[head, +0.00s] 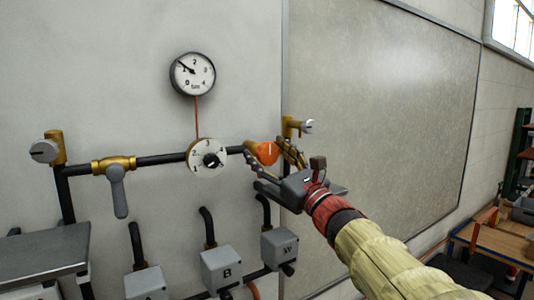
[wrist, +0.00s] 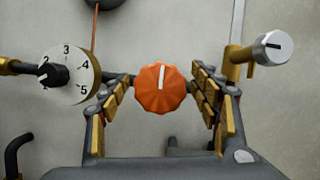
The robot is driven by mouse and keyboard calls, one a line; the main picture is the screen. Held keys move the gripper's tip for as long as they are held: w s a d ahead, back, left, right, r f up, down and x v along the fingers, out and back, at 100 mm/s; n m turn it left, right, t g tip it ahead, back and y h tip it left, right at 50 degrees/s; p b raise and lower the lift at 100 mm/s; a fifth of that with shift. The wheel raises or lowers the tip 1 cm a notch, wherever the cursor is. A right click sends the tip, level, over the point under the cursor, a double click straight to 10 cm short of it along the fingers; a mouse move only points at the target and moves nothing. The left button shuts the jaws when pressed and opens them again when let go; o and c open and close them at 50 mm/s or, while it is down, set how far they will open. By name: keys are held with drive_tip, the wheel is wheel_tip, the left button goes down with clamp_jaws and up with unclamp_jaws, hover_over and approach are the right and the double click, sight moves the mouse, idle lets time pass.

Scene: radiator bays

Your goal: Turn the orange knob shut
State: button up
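The orange knob (head: 267,152) sits on the dark pipe on the wall, with a white line on its face. In the wrist view the orange knob (wrist: 161,88) is centred between the fingers, and its white line points almost straight up. My gripper (head: 272,163) is at the knob from the front right, its fingers spread to either side. In the wrist view my gripper (wrist: 163,92) is open, with a gap visible between each yellow-padded finger and the knob.
A white numbered dial (wrist: 68,76) with a black knob is close on the left. A grey-capped brass valve (wrist: 270,48) is close on the right. A pressure gauge (head: 192,74) hangs above. A grey lever valve (head: 117,185) and grey boxes (head: 220,268) are lower left.

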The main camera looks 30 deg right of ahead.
drive_tip(key=shift+c, duration=1.2)
drive_tip(key=c, duration=0.8)
drive_tip(key=shift+c, duration=0.3)
